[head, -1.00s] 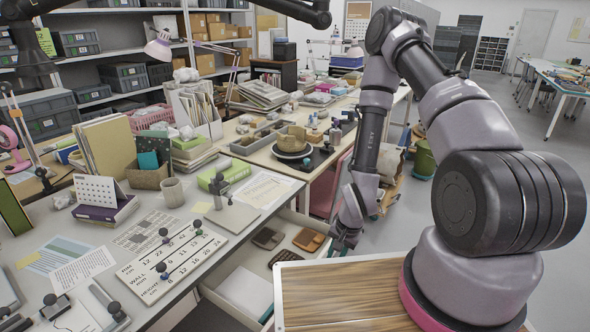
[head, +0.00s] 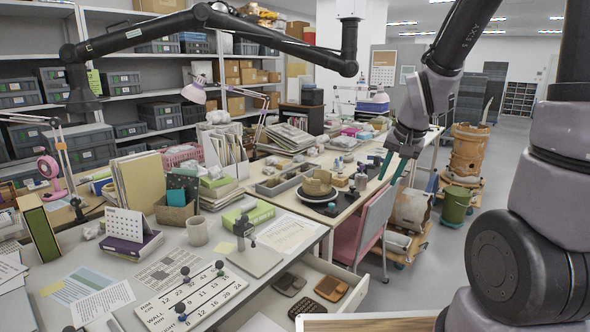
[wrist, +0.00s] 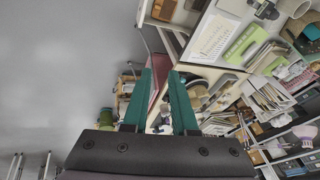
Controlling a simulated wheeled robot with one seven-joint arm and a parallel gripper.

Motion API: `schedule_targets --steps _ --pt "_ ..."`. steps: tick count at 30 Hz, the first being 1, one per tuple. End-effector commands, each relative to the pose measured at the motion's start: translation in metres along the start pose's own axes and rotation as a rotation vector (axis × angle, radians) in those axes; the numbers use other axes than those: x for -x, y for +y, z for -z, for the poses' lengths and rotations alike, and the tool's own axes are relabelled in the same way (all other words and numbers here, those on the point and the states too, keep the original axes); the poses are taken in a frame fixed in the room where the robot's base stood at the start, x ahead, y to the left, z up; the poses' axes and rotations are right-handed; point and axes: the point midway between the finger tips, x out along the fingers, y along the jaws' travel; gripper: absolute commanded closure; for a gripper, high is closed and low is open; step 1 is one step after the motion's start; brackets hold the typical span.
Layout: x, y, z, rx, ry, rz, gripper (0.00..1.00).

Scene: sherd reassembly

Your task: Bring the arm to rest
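My gripper (head: 395,168) hangs from my arm in the right half of the head view, fingers pointing down, above the floor and chair side of the table. In the wrist view its two green fingers (wrist: 159,105) stand apart with a gap between them and nothing held. My arm (head: 455,50) reaches down from the upper right of the head view. Its elbow is out of the frame at the top.
A pink chair (head: 372,235) stands below my gripper. The work table (head: 345,205) holds a partly built pot (head: 317,183) on a dark stand. An open drawer (head: 345,278) juts out at the front desk. Bins and a green bucket (head: 456,205) stand right; grey floor (head: 430,270) is clear.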

Motion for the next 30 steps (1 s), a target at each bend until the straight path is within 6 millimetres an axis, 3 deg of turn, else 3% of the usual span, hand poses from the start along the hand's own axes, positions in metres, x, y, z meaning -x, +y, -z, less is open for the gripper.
schedule_targets --steps 1,6,12,15,21,30 --pt "0.025 -0.002 0.003 0.008 0.025 0.015 0.74" --pt "0.093 -0.001 -0.003 0.035 0.069 0.050 0.74" --pt "0.166 0.007 -0.024 0.064 0.117 0.102 0.74" --pt "0.193 0.012 -0.037 0.078 0.134 0.125 0.74" --pt "0.222 0.018 -0.055 0.093 0.151 0.154 0.74" --pt "0.226 0.020 -0.059 0.096 0.152 0.158 0.74"
